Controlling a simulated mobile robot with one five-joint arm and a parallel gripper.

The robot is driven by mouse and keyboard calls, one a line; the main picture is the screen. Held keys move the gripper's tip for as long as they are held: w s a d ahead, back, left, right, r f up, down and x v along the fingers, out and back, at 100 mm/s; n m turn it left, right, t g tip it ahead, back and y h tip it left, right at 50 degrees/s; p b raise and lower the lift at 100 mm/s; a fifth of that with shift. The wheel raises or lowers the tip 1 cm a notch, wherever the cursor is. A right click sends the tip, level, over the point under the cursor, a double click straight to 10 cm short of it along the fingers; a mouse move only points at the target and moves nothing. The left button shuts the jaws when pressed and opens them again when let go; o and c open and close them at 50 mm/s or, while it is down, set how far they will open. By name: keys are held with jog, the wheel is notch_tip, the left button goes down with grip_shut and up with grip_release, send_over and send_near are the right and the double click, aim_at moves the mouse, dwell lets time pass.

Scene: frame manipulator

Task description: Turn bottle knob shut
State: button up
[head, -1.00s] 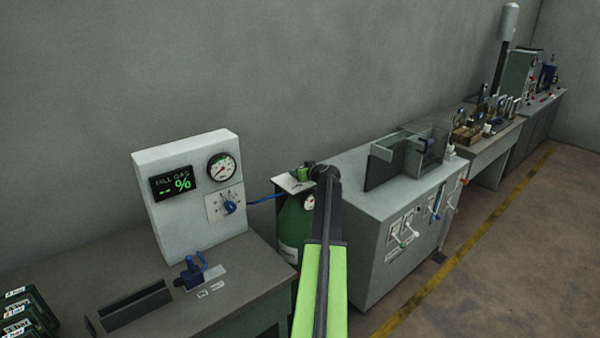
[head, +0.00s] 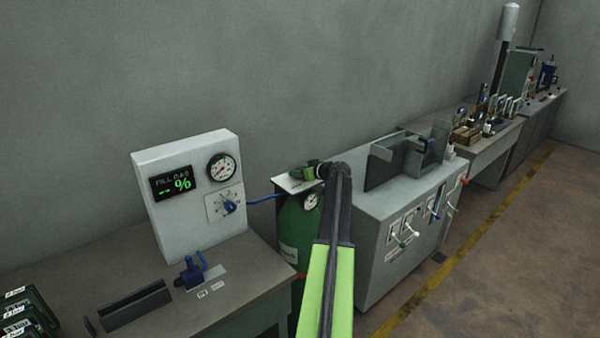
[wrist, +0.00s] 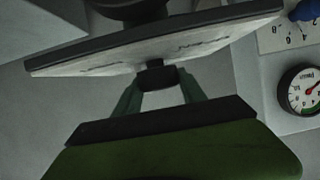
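The green gas bottle (head: 293,235) stands between the bench and the grey cabinet in the head view. A white lettered plate (head: 288,184) sits at its top. In the wrist view, which looks upside down, the plate (wrist: 215,45) fills the upper part. A small dark knob (wrist: 158,79) on a short stem stands off its near face. My green gripper (head: 306,173) points left above the plate. Its two fingers (wrist: 158,90) lie along both sides of the knob, with no clear gap, and look shut on it. The knob's own markings are not visible.
The grey cabinet (head: 375,275) with several handles is close on the right. The floor beyond is clear.

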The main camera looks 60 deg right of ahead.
jog(key=o, duration=0.4)
jog(key=p+v, duration=0.6)
jog(key=v, duration=1.1)
jog(key=shift+s+p, duration=0.2)
jog(key=shift+p, duration=0.2)
